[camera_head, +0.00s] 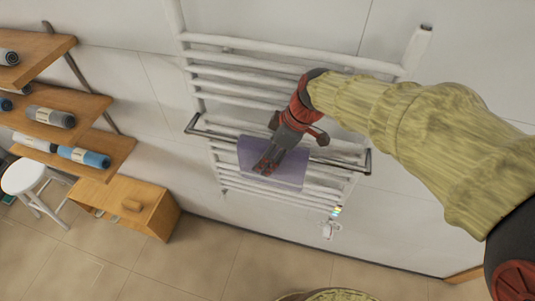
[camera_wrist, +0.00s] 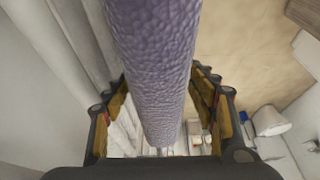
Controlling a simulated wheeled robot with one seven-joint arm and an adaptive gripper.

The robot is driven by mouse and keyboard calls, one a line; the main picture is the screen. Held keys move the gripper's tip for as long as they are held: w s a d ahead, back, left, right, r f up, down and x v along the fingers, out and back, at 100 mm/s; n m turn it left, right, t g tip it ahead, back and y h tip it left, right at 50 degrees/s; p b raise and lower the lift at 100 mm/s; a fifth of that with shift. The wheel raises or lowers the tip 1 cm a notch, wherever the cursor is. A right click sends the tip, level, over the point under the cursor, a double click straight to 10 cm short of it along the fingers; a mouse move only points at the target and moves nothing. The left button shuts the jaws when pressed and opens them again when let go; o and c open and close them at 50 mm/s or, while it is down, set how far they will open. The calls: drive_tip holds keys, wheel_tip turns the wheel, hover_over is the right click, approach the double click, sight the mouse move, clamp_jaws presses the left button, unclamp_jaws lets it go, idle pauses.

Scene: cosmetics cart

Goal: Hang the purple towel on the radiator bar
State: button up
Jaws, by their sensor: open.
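The purple towel (camera_head: 289,176) lies draped over the dark radiator bar (camera_head: 212,133), its cloth hanging down in front of the white radiator (camera_head: 225,85). My gripper (camera_head: 266,164) is in front of the towel and overlaps its left half in the head view. In the wrist view the towel (camera_wrist: 152,60) runs as a thick textured fold between the two spread fingers of my gripper (camera_wrist: 163,112). The fingers stand apart on either side of it, and I see no clear grip. The part of the bar under the towel is hidden.
Wooden shelves (camera_head: 100,148) with rolled towels stand at the left. Below are a white stool (camera_head: 25,176) and a wooden box-like unit (camera_head: 150,210). The tiled floor (camera_head: 200,270) in front of the radiator is mostly clear.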

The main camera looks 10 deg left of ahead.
drive_tip(key=v, duration=1.2)
drive_tip(key=s+d+m+t+h, duration=0.1)
drive_tip(key=s+d+m, duration=0.3)
drive_tip(key=d, duration=0.4)
drive_tip(key=s+d+f+m+t+h, duration=0.1)
drive_tip(key=s+d+m+t+h, duration=0.1)
drive_tip(key=s+d+m, duration=0.3)
drive_tip(key=s+d+f+m+t+h, duration=0.1)
drive_tip(key=s+d+m+t, duration=0.1)
drive_tip(key=s+d+m, duration=0.3)
drive_tip(key=d+m, duration=0.3)
drive_tip(key=d, duration=0.3)
